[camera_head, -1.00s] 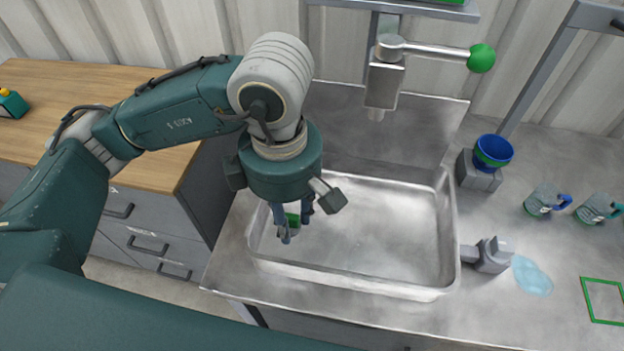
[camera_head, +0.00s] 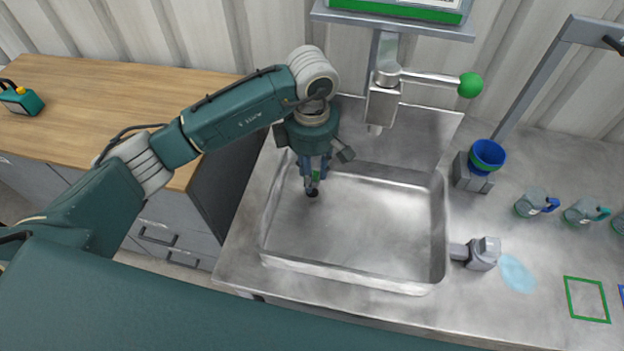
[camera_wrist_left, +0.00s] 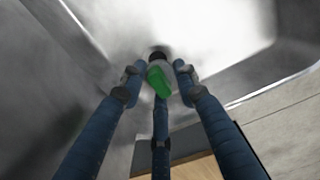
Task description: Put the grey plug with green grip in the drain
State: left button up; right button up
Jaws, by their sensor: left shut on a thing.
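My left gripper (camera_head: 314,178) points down into the left back part of the metal sink (camera_head: 375,225). It is shut on the grey plug with green grip (camera_wrist_left: 158,82); in the wrist view its fingers surround the plug. In the head view only a bit of green shows between the fingers. The drain (camera_head: 312,192) is a dark round spot in the sink floor right at the fingertips; it also shows in the wrist view (camera_wrist_left: 157,52), just beyond the plug. I cannot tell whether the plug touches the drain. My right gripper is not in view.
A faucet (camera_head: 383,100) with a green-knobbed lever stands behind the sink. Right of the sink are stacked bowls (camera_head: 487,156), a grey fixture (camera_head: 482,253), a blue puddle-like patch (camera_head: 517,273) and mugs (camera_head: 537,202). A wooden counter (camera_head: 120,95) lies to the left.

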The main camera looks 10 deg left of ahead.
pick_arm(q)
notch_tip(320, 180, down, 4)
jog(key=shift+f+p, duration=0.15)
jog(key=shift+p, duration=0.75)
jog(key=shift+w+f, duration=0.15)
jog(key=shift+f, duration=0.25)
jog(key=shift+f, duration=0.25)
jog(key=o, duration=0.9)
jog(key=shift+r, duration=0.1)
jog(key=shift+r, duration=0.1)
